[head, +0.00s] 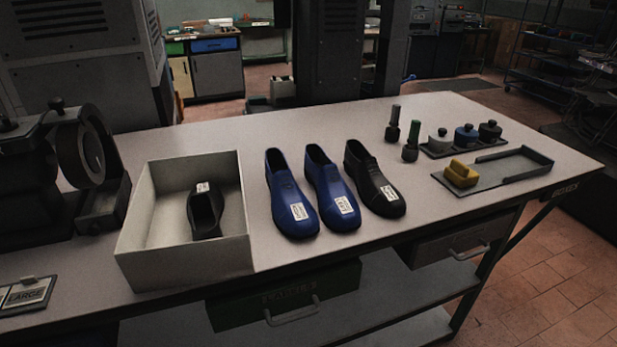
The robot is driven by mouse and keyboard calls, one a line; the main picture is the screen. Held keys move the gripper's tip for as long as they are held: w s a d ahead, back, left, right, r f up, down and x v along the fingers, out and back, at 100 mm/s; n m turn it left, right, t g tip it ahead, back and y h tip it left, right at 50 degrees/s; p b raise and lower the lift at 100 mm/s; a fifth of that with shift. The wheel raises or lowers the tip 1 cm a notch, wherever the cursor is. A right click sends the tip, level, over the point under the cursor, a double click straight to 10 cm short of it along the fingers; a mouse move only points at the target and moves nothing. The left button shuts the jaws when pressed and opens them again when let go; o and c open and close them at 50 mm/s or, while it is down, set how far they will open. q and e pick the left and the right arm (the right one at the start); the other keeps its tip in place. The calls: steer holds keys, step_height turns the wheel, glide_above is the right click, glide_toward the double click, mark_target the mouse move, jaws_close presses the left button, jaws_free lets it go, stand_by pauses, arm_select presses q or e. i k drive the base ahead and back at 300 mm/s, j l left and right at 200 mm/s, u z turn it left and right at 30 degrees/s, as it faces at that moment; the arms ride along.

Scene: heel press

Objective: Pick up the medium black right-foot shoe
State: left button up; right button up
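A black shoe (375,181) stands on the table, toe toward me, with a white label on its toe. Two blue shoes stand to its left, a near one (333,190) and a farther-left one (290,197), each with a white label. Another black shoe (206,213) sits inside an open white box (184,272), with a white label near its top. The label print is too small to read, so I cannot tell size or foot from it. Neither of my grippers is in view.
A drawer (284,296) is under the front edge. Table in front of the shoes is clear.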

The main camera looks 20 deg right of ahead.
mark_target(377, 193)
steer(key=l+u, duration=0.75)
steer(key=l, duration=0.2)
steer(key=l+u, duration=0.35)
steer(key=k+l, duration=0.05)
steer(key=l, duration=0.05)
